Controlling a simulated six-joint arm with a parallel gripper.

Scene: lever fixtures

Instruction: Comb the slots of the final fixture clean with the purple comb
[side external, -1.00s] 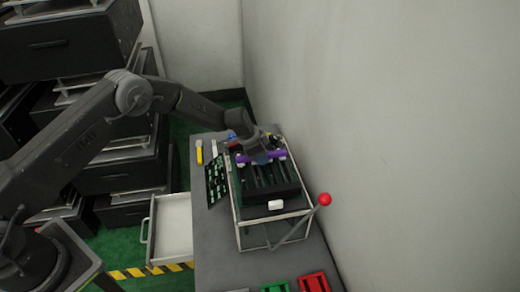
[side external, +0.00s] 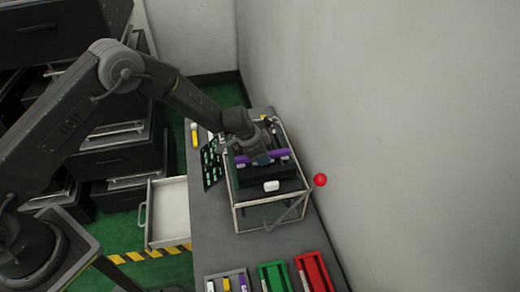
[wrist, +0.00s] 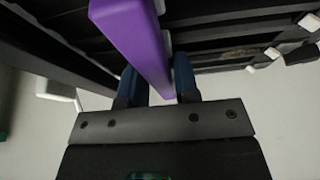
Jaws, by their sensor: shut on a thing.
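The purple comb (side external: 277,156) is held in my gripper (side external: 262,160), over the slotted black fixture (side external: 284,172). In the wrist view the comb (wrist: 134,40) runs between the two blue fingertips of my gripper (wrist: 158,85), which are shut on it. The dark slotted bars of the fixture (wrist: 230,35) lie behind the comb in the wrist view. The comb's teeth are hidden, so I cannot tell whether they sit in the slots. A clear-walled frame (side external: 240,215) surrounds the fixture, with a lever ending in a red ball (side external: 320,180) at its right.
A green board (side external: 211,163) leans at the frame's left side. A grey tray (side external: 228,274), a green tray (side external: 273,271) and a red tray (side external: 312,270) stand at the near end of the bench. An open drawer (side external: 168,212) juts out at left. The wall is close on the right.

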